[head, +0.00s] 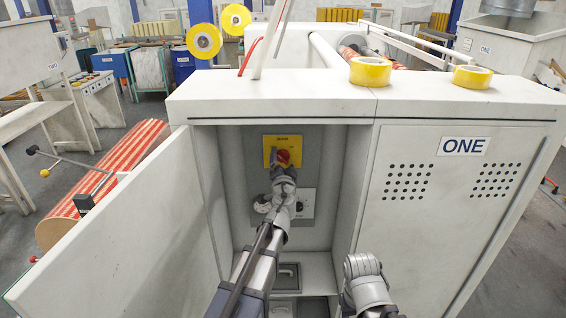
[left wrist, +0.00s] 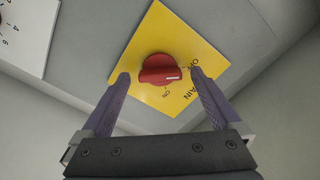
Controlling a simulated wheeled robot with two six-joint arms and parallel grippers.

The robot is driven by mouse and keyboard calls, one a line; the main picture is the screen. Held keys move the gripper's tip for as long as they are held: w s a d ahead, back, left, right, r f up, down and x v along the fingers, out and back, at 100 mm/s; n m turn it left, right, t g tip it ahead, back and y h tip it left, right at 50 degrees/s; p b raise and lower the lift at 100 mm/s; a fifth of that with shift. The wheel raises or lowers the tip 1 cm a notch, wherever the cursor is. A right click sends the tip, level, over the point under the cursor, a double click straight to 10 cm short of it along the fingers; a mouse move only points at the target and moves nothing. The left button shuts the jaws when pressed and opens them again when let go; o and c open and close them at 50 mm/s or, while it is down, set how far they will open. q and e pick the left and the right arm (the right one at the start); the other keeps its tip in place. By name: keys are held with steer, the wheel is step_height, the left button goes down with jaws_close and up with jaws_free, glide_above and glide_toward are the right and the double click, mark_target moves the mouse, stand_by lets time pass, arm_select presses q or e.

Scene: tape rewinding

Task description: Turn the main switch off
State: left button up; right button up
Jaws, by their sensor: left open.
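The main switch is a red rotary knob (head: 283,157) on a yellow plate (head: 269,141) inside the open cabinet. In the left wrist view the red knob (left wrist: 155,67) sits on the yellow plate (left wrist: 150,35), lettered MAIN, ON and OFF. The knob's white mark points to the right and slightly down, between the ON and OFF lettering. My left gripper (left wrist: 160,75) is open, with one finger on either side of the knob and gaps showing between. In the head view the arm hides part of the plate. My right gripper (head: 363,268) is low in front of the cabinet; its fingers are hidden.
The cabinet door (head: 120,235) stands open at the left. A grey panel (head: 306,203) with a dial is below the switch. The closed door marked ONE (head: 463,147) is at the right. Yellow tape rolls (head: 371,70) lie on the cabinet top.

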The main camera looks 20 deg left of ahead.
arm_select(q)
steer(key=v, duration=0.7)
steer(key=shift+s, duration=0.25)
steer(key=shift+d, duration=0.1)
steer(key=s+d+f+n+g+y, duration=0.15)
steer(key=s+f+n+g, duration=0.35)
steer(key=s+f+g, duration=0.6)
steer(key=s+d+f+m+g+h, duration=0.1)
steer(key=s+d+f+g+h, duration=0.1)
steer(key=s+d+f, duration=0.3)
steer(key=s+d+f+m+g+h, duration=0.1)
steer(key=s+d+f+g+h, duration=0.2)
steer(key=s+d, duration=0.5)
steer(key=s+f+g, duration=0.1)
steer(key=s+f, duration=0.1)
steer(key=s, duration=0.3)
steer(key=shift+f+g, duration=0.3)
steer(key=shift+f, duration=0.05)
